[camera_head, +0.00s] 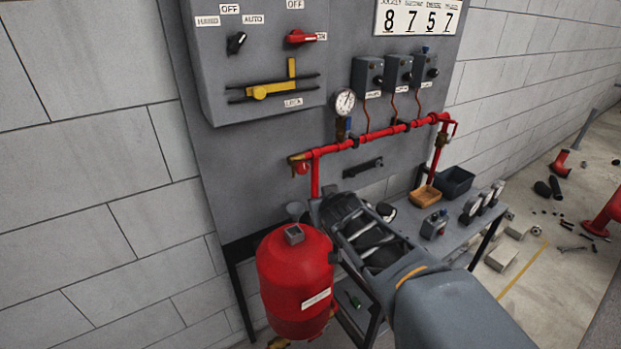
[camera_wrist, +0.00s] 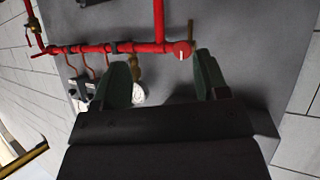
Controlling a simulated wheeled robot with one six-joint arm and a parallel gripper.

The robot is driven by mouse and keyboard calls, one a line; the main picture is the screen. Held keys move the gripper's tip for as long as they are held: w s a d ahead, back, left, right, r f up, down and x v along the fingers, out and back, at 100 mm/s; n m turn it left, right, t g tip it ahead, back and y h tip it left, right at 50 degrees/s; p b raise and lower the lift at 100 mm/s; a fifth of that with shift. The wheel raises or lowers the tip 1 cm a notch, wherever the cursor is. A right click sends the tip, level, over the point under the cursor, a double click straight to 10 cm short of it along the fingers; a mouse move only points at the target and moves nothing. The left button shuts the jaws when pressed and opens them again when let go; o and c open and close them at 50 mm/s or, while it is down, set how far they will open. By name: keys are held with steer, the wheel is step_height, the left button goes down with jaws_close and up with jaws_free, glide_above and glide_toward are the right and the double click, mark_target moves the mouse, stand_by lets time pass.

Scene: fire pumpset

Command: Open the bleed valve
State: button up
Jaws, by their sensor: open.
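A small red round valve part (camera_head: 301,168) with a brass piece sits at the left end of the red horizontal pipe; I take it for the bleed valve. In the wrist view, which is upside down, it shows as a red disc (camera_wrist: 182,50) with a brass lever pointing up in the picture. My gripper (camera_wrist: 161,72) is open and empty. Its dark fingers stand apart below the pipe in that picture, the right finger close to the red disc. Contact cannot be told. In the head view, my arm hides the fingertips.
A pressure gauge (camera_head: 344,101) on a brass stem sits above the pipe. A red tank (camera_head: 295,275) stands at the lower left, close to my arm. The grey bench (camera_head: 462,240) holds a tan bin (camera_head: 425,196), a dark bin (camera_head: 455,182) and several gauges. Pipe parts lie on the floor.

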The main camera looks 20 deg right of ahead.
mark_target(304, 170)
steer(key=w+n+t+y+b, duration=0.1)
steer(key=w+t+y, duration=0.1)
steer(key=w, duration=0.4)
steer(key=w+d+n+t+y+b, duration=0.1)
steer(key=w+t+y+b, duration=0.1)
steer(key=w, duration=0.4)
steer(key=w+n+t+y+b, duration=0.1)
steer(key=w+t+y, duration=0.1)
steer(key=w, duration=0.4)
steer(key=shift+d+f+n+b, duration=0.2)
steer(key=shift+f+n+b, duration=0.1)
steer(key=shift+b, duration=0.1)
steer(key=shift+s, duration=0.1)
steer(key=c, duration=0.9)
